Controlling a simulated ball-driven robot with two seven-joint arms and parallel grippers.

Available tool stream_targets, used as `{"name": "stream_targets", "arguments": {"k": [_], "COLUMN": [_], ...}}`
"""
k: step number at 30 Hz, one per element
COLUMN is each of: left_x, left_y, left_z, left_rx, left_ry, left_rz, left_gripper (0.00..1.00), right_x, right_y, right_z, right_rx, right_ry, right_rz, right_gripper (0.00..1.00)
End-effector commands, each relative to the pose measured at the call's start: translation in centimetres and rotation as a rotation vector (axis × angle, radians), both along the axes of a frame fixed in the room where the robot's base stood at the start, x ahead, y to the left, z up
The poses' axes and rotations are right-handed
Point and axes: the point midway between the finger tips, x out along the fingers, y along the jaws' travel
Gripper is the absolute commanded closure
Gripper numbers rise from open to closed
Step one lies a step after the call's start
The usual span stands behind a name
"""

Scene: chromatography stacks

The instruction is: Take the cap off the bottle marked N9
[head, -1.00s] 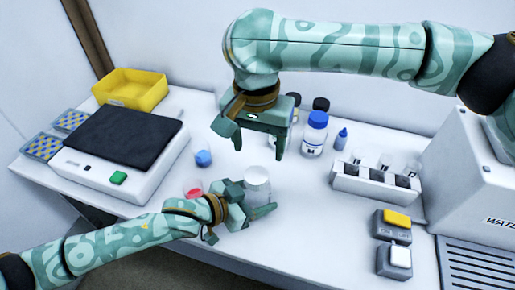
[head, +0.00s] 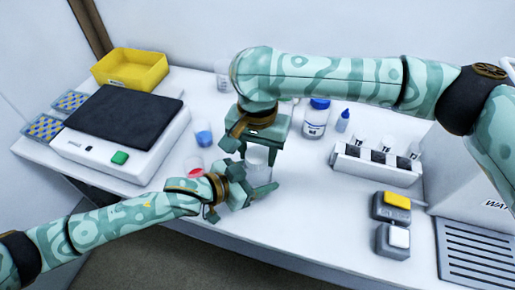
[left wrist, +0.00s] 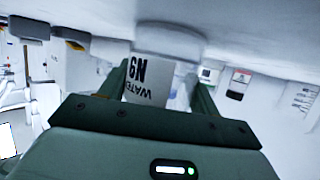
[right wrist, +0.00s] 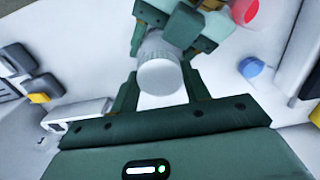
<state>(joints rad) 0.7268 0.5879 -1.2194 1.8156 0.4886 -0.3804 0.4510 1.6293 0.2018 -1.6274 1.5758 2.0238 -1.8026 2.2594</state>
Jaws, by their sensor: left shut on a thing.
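The bottle marked N9 (left wrist: 148,90) stands in the left wrist view, its label upside down in the picture. My left gripper (left wrist: 165,82) is shut on its sides. In the head view the bottle (head: 258,173) is partly hidden by both grippers. Its white cap (right wrist: 160,77) shows from above in the right wrist view. My right gripper (right wrist: 160,80) is over the bottle with one finger on each side of the cap, and its jaws look open. Whether the fingers touch the cap is hard to tell.
A blue-capped bottle (head: 316,120) and a vial rack (head: 375,168) stand to the right, with yellow and white buttons (head: 396,201) in front. A black-topped device (head: 125,122) is further left.

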Motion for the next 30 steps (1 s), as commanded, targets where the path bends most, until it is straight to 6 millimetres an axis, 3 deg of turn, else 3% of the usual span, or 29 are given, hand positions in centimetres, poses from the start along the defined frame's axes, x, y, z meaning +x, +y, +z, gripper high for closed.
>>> {"name": "stream_targets", "arguments": {"k": [3, 4, 6, 14, 23, 30], "left_x": [0.0, 0.0, 0.0, 0.0, 0.0, 0.0], "left_y": [0.0, 0.0, 0.0, 0.0, 0.0, 0.0], "left_z": [0.0, 0.0, 0.0, 0.0, 0.0, 0.0], "left_rx": [0.0, 0.0, 0.0, 0.0, 0.0, 0.0], "left_ry": [0.0, 0.0, 0.0, 0.0, 0.0, 0.0], "left_rz": [-0.001, -0.001, -0.001, -0.001, -0.001, -0.001], "left_gripper": [1.0, 1.0, 1.0, 1.0, 1.0, 1.0], "right_x": [0.0, 0.0, 0.0, 0.0, 0.1, 0.0], "right_y": [0.0, 0.0, 0.0, 0.0, 0.0, 0.0], "right_z": [0.0, 0.0, 0.0, 0.2, 4.0, 4.6], "right_rx": [0.0, 0.0, 0.0, 0.001, 0.0, 0.0], "right_ry": [0.0, 0.0, 0.0, -0.001, -0.003, 0.0], "right_rz": [0.0, 0.0, 0.0, 0.0, 0.0, 0.0], "right_gripper": [0.81, 0.46, 0.32, 0.32, 0.32, 0.32]}}
